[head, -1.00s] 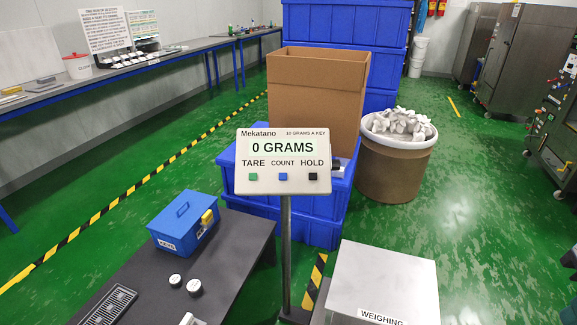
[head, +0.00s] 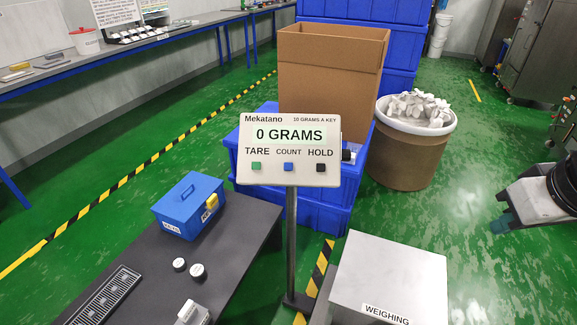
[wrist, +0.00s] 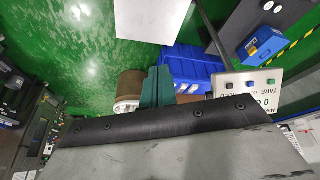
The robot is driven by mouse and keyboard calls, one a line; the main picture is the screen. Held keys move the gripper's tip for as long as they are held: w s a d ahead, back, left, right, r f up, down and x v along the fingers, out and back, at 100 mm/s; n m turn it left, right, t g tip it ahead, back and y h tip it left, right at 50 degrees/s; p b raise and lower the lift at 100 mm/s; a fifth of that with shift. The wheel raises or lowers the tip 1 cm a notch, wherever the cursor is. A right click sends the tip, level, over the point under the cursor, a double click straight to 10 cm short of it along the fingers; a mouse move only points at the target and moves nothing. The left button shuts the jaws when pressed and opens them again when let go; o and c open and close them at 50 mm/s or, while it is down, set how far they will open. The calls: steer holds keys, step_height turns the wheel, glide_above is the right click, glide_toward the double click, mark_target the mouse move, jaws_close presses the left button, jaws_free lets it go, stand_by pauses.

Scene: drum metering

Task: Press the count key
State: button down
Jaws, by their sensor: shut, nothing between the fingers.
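The count key (head: 289,167) is the blue middle key on the white Mekatano indicator (head: 248,176), which stands on a post and reads 0 GRAMS. The green tare key (head: 256,166) is left of it and the black hold key (head: 321,168) is right. My gripper (head: 500,224) is at the right edge of the head view, shut and empty, well apart from the indicator. In the wrist view its teal fingers (wrist: 157,88) show together, and the indicator (wrist: 262,92) is partly hidden at the right.
A steel weighing platform (head: 390,275) stands front right of the post. A dark bench (head: 235,240) with a blue keys box (head: 188,207) is at left. Blue crates (head: 330,215), a cardboard box (head: 328,85) and a drum (head: 408,160) stand behind. Green floor lies between gripper and indicator.

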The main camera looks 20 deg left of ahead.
steer(key=w+a+f+n+t+y, duration=0.2)
steer(key=w+a+n+t, duration=0.15)
steer(key=w+a, duration=0.55)
steer(key=n+t+y, duration=0.4)
steer(key=n, duration=0.4)
glide_toward(290, 168)
steer(key=w+d+r, duration=0.2)
steer(key=d+r, duration=0.4)
steer(key=s+a+n+t+y, duration=0.2)
steer(key=s+a+n, duration=0.1)
steer(key=a, duration=0.5)
steer(key=shift+f+n+t+y, duration=0.35)
steer(key=shift+f+n+y, duration=0.05)
steer(key=shift+n, duration=0.15)
steer(key=shift+s+a, duration=0.1)
steer(key=shift+s, duration=0.05)
steer(key=shift+w+a+f, duration=0.25)
steer(key=shift+w+f, duration=0.75)
steer(key=shift+f, duration=0.05)
steer(key=shift+w+a+f, duration=0.3)
steer(key=shift+w+f, duration=0.7)
steer(key=shift+f, duration=0.05)
steer(key=shift+w+a+f, duration=0.25)
steer(key=shift+w+f, duration=0.75)
steer(key=shift+w+f, duration=0.1)
steer(key=shift+w+a+f, duration=0.1)
steer(key=shift+w+f, duration=0.1)
